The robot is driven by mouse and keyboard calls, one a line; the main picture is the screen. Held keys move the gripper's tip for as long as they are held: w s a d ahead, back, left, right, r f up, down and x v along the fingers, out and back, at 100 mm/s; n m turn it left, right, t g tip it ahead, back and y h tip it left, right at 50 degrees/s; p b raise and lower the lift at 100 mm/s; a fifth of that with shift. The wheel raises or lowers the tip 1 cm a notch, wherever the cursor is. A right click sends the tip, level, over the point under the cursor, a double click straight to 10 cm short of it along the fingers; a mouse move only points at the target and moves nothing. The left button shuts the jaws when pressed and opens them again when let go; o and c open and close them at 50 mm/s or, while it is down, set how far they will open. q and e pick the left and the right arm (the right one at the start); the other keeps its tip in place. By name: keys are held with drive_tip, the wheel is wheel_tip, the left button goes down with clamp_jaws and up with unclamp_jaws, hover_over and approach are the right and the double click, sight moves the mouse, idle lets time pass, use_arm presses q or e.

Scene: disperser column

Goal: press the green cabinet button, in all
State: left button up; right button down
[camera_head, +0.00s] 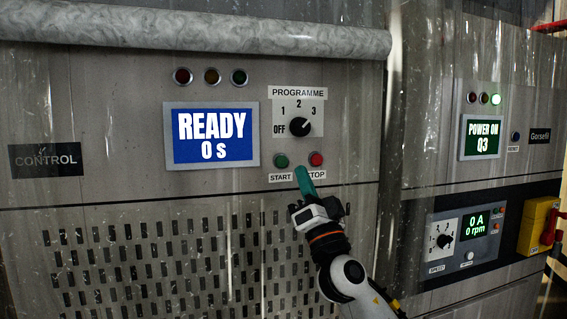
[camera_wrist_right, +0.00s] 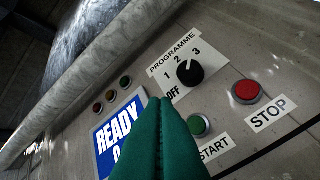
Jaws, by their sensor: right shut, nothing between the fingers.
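The green button (camera_head: 281,160) sits above the START label on the left cabinet's panel, with the red button (camera_head: 316,159) to its right above STOP. In the right wrist view the green button (camera_wrist_right: 199,125) shows right of my fingers, partly hidden by them, and the red button (camera_wrist_right: 246,91) is in the clear. My right gripper (camera_head: 301,170) is shut and empty, its green fingers together. In the head view its tips appear between the two buttons, just below them. I cannot tell whether they touch the panel. My left gripper is not in view.
A blue screen (camera_head: 211,136) reads READY 0 s. The PROGRAMME knob (camera_head: 300,127) is above the buttons, and three unlit lamps are above the screen. The right cabinet has a POWER ON Q3 screen (camera_head: 482,138), a lit green lamp (camera_head: 496,99) and a yellow switch box (camera_head: 536,226).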

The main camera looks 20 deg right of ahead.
sight(282, 161)
drive_tip(key=shift+a+r, duration=0.1)
drive_tip(key=shift+r, duration=0.05)
drive_tip(key=w+b, duration=0.7)
drive_tip(key=w, duration=0.1)
drive_tip(key=shift+w+a+b, duration=0.1)
drive_tip(key=shift+w+b, duration=0.2)
drive_tip(key=shift+w, duration=0.15)
idle(2.0)
drive_tip(key=shift+w+b, duration=0.15)
drive_tip(key=shift+b, duration=0.45)
drive_tip(key=shift+w+a+b, duration=0.1)
drive_tip(key=shift+w+b, duration=0.15)
drive_tip(key=shift+b, duration=0.1)
